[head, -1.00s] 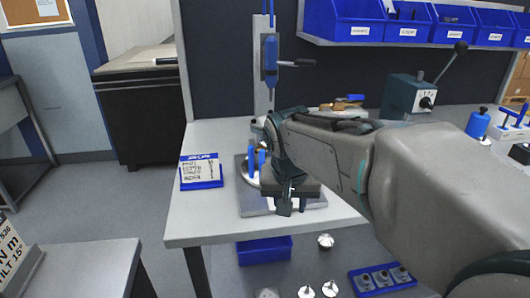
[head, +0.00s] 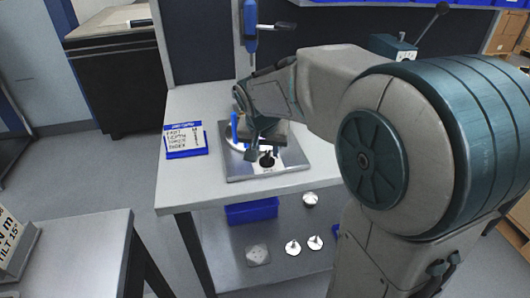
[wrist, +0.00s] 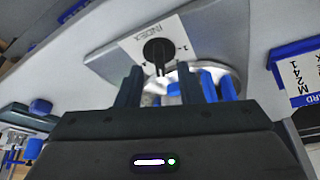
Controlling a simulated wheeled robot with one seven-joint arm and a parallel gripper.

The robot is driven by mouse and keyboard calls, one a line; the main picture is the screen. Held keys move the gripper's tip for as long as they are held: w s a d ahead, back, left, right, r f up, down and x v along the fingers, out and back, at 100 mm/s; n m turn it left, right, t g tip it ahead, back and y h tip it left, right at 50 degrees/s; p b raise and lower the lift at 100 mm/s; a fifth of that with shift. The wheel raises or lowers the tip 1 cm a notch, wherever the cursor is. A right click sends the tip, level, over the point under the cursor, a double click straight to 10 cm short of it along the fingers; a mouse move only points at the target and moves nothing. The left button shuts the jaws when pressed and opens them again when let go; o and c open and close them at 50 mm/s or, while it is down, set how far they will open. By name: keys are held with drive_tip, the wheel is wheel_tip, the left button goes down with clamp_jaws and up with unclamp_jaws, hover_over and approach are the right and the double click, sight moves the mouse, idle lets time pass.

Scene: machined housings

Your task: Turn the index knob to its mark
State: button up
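The index knob (wrist: 158,50) is small, round and black, on a pale plate labelled INDEX in the wrist view. A narrow black pointer extends from it toward my gripper. Small dark marks sit on the label beside it; which one is the target I cannot tell. In the head view the knob (head: 267,160) shows just below my gripper (head: 258,148), on the grey base plate (head: 292,165). In the wrist view my gripper (wrist: 160,88) has its two dark fingers apart, with the knob beyond the gap between them. I see no contact with the knob.
A shiny round part and blue uprights (wrist: 222,88) stand close by my fingers. A blue-framed card (head: 185,142) stands left of the plate. A blue-handled tool (head: 250,28) is upright behind. Loose metal parts (head: 292,247) lie on the lower shelf.

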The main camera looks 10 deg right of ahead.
sight(267, 158)
drive_tip(key=shift+x, duration=1.4)
clamp_jaws()
